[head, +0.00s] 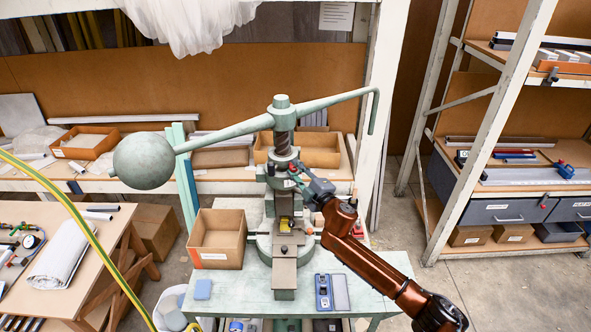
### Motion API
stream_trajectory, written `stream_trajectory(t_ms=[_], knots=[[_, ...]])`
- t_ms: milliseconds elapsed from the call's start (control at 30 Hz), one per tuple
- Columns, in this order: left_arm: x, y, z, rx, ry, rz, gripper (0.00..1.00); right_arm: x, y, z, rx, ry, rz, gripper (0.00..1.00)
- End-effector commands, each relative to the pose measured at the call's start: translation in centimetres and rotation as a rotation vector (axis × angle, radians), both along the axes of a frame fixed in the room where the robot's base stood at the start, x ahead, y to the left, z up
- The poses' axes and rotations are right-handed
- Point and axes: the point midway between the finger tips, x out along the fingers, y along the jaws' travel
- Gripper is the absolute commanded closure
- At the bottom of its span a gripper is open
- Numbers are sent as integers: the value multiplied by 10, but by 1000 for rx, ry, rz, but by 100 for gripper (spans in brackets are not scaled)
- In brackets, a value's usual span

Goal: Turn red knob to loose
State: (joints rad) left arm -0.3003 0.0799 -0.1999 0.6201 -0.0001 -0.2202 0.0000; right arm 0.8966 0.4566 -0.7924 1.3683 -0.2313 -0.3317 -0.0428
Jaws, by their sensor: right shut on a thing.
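The green fly press (283,150) stands on a pale green bench, with a screw column, a long cross arm and a round ball weight (144,160) at the left end. The red knob (291,183) is on the press body just below the screw and shows only as a small patch of red, partly covered by my fingers. My right gripper (297,178) reaches in from the lower right and is shut on the knob. How far the knob is turned is too small to tell. My left gripper is not in view.
An open cardboard box (217,238) stands left of the press on the bench (240,290). A blue device (323,292) and a blue block (203,289) lie near the bench's front. A yellow-green hose crosses the left side. A white shelf post (385,90) rises behind my right arm.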

Motion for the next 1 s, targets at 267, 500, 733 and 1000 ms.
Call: stream_trajectory(t_ms=[267, 500, 733, 1000], knots=[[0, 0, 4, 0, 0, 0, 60, 0, 0, -1, -187, -106, -1, 100], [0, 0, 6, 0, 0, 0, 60, 0, 1, -2, -290, -166, 2, 100], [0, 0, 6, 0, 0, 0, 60, 0, 1, -2, -333, -192, 1, 100], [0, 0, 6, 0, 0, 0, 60, 0, 1, -2, -343, -196, 2, 100]])
